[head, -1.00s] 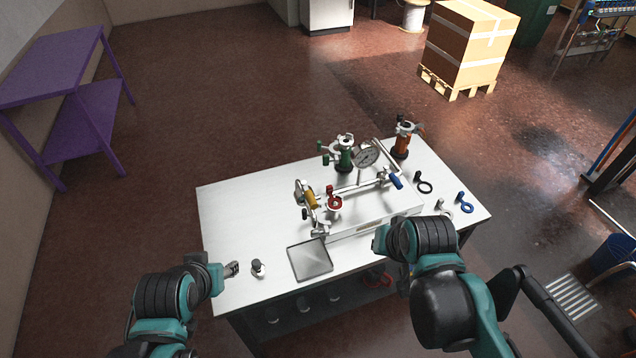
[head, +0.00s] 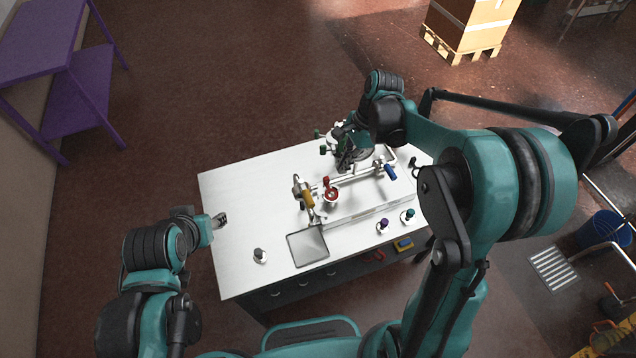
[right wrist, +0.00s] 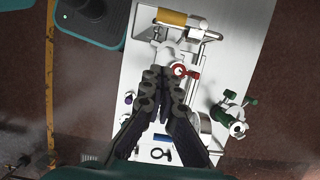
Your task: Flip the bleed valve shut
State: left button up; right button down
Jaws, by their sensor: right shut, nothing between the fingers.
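The pipe rig on the table has several coloured handles; none is labelled legibly as the bleed valve. My right gripper (head: 347,163) is shut and empty above the rear of the rig, covering the gauge area. In the right wrist view its closed fingertips (right wrist: 166,72) appear close to the red handle (right wrist: 183,70); contact cannot be told. My left gripper (head: 221,220) is at the table's left edge, its opening unclear.
A green-handled fitting (right wrist: 228,115) stands behind the rig. A grey tray (head: 307,248) and a small capped part (head: 260,255) lie at the front left. Small purple (head: 383,226) and green (head: 408,215) parts lie front right. The table's (head: 240,190) left rear is clear.

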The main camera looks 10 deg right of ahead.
aim_at(306, 195)
dwell(0.3)
jog(key=s+a+f+b, duration=0.1)
jog(key=a+f, duration=0.5)
jog(key=f, duration=0.4)
jog(key=shift+s+a+f+b, duration=0.15)
jog(key=shift+a+f+b, duration=0.05)
jog(key=shift+a+b, duration=0.15)
jog(key=shift+a, duration=0.1)
